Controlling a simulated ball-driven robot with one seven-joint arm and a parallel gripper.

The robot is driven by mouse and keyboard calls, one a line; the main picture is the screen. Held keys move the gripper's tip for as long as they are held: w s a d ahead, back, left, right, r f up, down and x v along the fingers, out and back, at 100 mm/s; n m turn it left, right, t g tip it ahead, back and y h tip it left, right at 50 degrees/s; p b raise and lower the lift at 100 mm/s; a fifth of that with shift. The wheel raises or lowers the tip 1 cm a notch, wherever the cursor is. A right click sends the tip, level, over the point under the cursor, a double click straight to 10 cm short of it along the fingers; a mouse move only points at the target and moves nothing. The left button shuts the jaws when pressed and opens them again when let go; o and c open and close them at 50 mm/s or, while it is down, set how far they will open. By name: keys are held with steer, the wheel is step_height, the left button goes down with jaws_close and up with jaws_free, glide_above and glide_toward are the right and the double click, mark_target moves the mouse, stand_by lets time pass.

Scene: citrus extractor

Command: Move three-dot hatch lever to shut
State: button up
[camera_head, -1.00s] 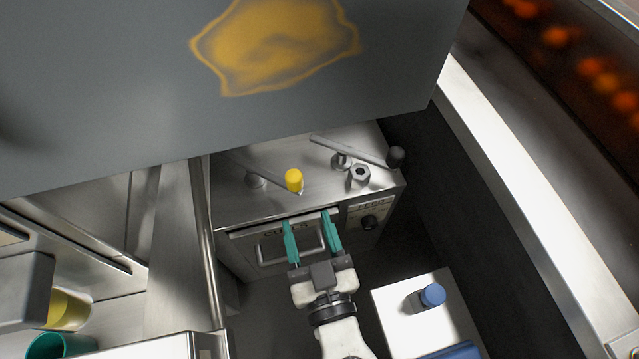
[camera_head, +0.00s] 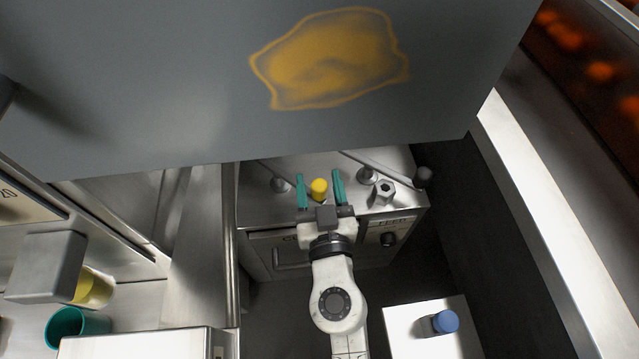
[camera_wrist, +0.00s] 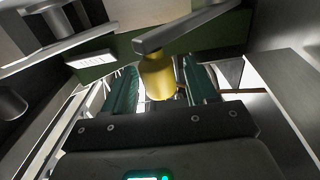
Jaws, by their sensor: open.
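A lever with a yellow knob (camera_head: 319,187) stands on the metal cabinet top, left of a second lever with a black knob (camera_head: 423,176). No dot marks are readable, so I cannot tell which lever bears three dots. My gripper (camera_head: 320,188) is open, its two teal fingers on either side of the yellow knob. In the wrist view the yellow knob (camera_wrist: 157,76) hangs from a grey lever arm (camera_wrist: 190,27) between the teal fingers (camera_wrist: 158,88). Whether the fingers touch it cannot be told.
A large grey panel (camera_head: 220,100) with an orange patch overhangs the cabinet. A white block (camera_head: 400,340) with a blue knob (camera_head: 445,321) is at lower right. A teal cup (camera_head: 66,328) is at lower left.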

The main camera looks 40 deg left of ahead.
steer(key=shift+c, duration=0.4)
jaws_close()
steer(key=shift+s+r+m+t+h+p, duration=0.15)
steer(key=shift+s+m+t+h+p, duration=0.35)
steer(key=shift+s+t, duration=0.1)
steer(key=shift+s+a+m+t+h+b, duration=0.1)
steer(key=shift+s+m+t+h+b, duration=0.3)
steer(key=shift+s+m+t+h, duration=0.7)
steer(key=shift+w, duration=0.25)
steer(key=shift+o, duration=0.4)
jaws_free()
